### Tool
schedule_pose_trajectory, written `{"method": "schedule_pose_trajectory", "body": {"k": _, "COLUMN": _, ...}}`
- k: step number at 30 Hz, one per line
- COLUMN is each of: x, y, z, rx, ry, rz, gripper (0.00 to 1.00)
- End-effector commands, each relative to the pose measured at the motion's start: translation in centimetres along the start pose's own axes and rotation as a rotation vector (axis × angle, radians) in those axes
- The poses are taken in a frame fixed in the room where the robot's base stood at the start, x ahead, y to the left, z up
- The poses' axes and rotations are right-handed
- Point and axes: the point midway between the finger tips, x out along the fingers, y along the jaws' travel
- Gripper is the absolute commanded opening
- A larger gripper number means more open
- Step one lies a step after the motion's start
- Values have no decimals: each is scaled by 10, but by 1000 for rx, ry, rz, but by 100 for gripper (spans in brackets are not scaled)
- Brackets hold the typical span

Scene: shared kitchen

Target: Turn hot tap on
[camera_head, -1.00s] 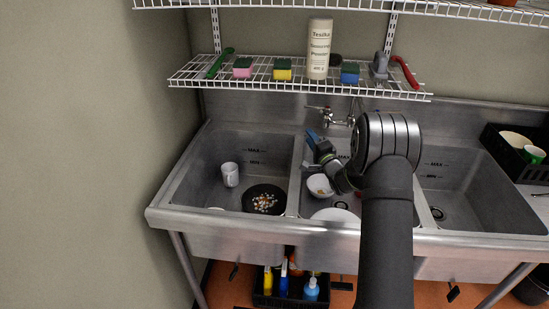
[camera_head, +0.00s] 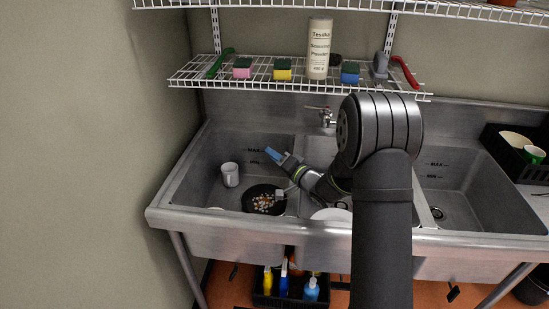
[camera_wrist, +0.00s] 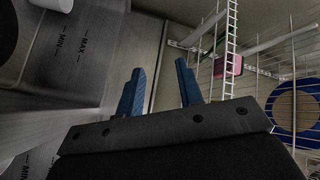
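The metal tap (camera_head: 327,117) is on the back wall of the sink, above the middle basin. A lever handle (camera_head: 314,108) points left from it. Part of the tap is hidden behind my arm, so I cannot tell hot from cold. The tap is not recognisable in the wrist view.
A wire shelf (camera_head: 300,86) hangs above, holding sponges, a powder can (camera_head: 319,48) and brushes. The left basin holds a white mug (camera_head: 230,174) and a black pan (camera_head: 258,205) with small bits. A plate (camera_head: 331,215) is in the middle basin. A black crate (camera_head: 515,165) stands right.

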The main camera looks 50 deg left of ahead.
Motion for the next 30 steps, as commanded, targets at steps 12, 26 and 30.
{"method": "schedule_pose_trajectory", "body": {"k": 12, "x": -1, "y": -2, "z": 3, "rx": -7, "ry": -7, "rz": -1, "gripper": 34}}
{"method": "schedule_pose_trajectory", "body": {"k": 26, "x": 1, "y": 5, "z": -6, "rx": 12, "ry": 14, "rz": 3, "gripper": 34}}
{"method": "schedule_pose_trajectory", "body": {"k": 30, "x": 3, "y": 17, "z": -25, "rx": 55, "ry": 60, "rz": 9, "gripper": 34}}
